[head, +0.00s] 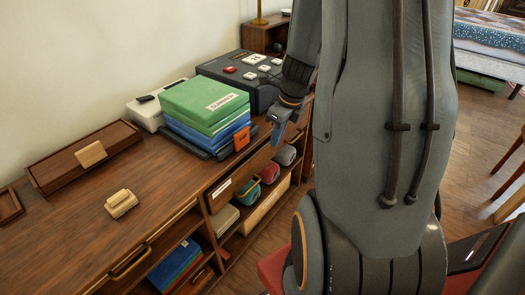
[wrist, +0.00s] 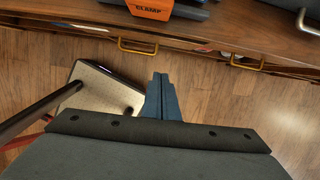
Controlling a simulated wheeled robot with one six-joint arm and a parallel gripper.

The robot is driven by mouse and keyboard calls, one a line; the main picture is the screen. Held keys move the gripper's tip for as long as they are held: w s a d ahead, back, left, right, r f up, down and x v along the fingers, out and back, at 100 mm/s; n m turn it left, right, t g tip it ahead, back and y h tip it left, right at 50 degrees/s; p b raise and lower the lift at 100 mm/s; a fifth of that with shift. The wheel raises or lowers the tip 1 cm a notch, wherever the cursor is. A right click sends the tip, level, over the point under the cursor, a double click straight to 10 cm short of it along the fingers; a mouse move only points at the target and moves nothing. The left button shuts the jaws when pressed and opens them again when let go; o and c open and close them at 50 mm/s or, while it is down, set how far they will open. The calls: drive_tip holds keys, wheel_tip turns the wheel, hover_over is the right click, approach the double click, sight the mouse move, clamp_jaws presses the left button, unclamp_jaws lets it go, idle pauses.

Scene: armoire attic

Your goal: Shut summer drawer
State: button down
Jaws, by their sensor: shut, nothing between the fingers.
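A long wooden cabinet (head: 75,215) runs along the wall. In the wrist view, two wooden drawer fronts with brass handles, a left handle (wrist: 137,46) and a right handle (wrist: 247,63), run along its front edge. Narrow gaps behind these fronts show papers or contents, so they look slightly open. In the head view a white label (head: 221,187) sits on a front below the top; I cannot read it, so I cannot tell which drawer is summer. My gripper (head: 278,131) is shut and empty in front of the cabinet. Its blue fingers (wrist: 162,98) are apart from the handles.
A green book or box (head: 205,98) tops a stack near the cabinet's front edge, beside an orange clamp (head: 241,139). A dark device (head: 245,75) stands behind. A stool-like object (wrist: 105,90) stands on the floor.

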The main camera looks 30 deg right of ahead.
sight(261, 152)
drive_tip(key=shift+w+a+f+b, duration=0.35)
drive_tip(key=shift+w+f, duration=0.65)
drive_tip(key=shift+f, duration=0.65)
drive_tip(key=shift+w+a+f+b, duration=0.25)
drive_tip(key=shift+w+f, duration=0.8)
drive_tip(key=shift+f, duration=0.55)
drive_tip(key=shift+w+a+f+b, duration=0.35)
drive_tip(key=shift+w+f, duration=0.65)
drive_tip(key=shift+f, duration=0.65)
